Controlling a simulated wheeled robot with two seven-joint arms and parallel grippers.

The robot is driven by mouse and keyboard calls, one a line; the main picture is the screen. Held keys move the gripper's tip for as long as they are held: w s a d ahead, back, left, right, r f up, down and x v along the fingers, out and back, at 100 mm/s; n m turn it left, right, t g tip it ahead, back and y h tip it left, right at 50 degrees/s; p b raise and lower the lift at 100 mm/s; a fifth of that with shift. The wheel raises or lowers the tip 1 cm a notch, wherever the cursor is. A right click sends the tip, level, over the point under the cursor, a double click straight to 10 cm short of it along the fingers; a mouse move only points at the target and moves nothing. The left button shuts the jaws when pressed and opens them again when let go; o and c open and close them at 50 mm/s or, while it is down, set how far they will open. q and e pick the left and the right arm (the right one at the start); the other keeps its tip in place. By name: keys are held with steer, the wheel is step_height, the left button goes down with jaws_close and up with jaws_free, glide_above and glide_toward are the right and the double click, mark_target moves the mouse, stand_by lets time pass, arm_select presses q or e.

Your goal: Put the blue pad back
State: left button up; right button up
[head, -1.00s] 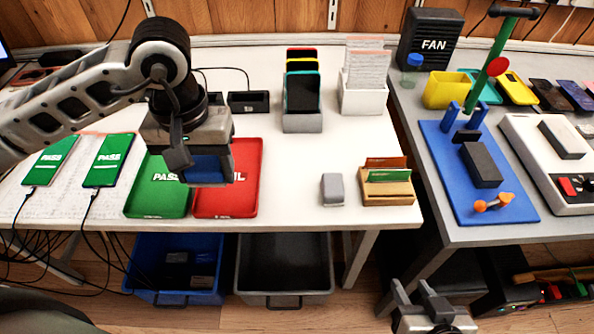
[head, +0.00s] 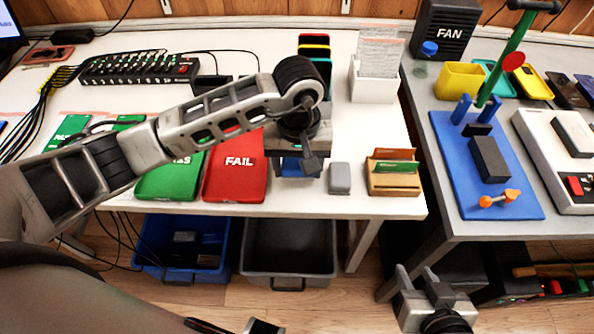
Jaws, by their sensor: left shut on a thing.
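My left gripper (head: 300,170) is shut on the blue pad (head: 290,167), of which only a small blue part shows between the dark fingers. The rest of the pad is hidden by the gripper. The gripper points down over the white table's front part, between the red FAIL tray and a small grey block. I cannot tell whether the pad touches the table. My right gripper (head: 416,278) is low in front of the tables at the bottom right, its fingers apart and empty.
The red FAIL tray (head: 236,180) and green PASS tray (head: 170,183) lie left of the gripper. The grey block (head: 339,178) and a wooden card holder (head: 394,184) stand close to its right. Phones in a stand (head: 314,45) are behind. Blue and grey bins are below.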

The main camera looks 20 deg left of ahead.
mark_target(297, 175)
arm_select(q)
steer(key=shift+f, duration=1.35)
steer(key=shift+f, duration=0.1)
steer(key=shift+f, duration=0.15)
steer(key=o, duration=0.9)
step_height(297, 175, up, 13)
steer(key=shift+f+b, duration=0.2)
steer(key=shift+b, duration=0.1)
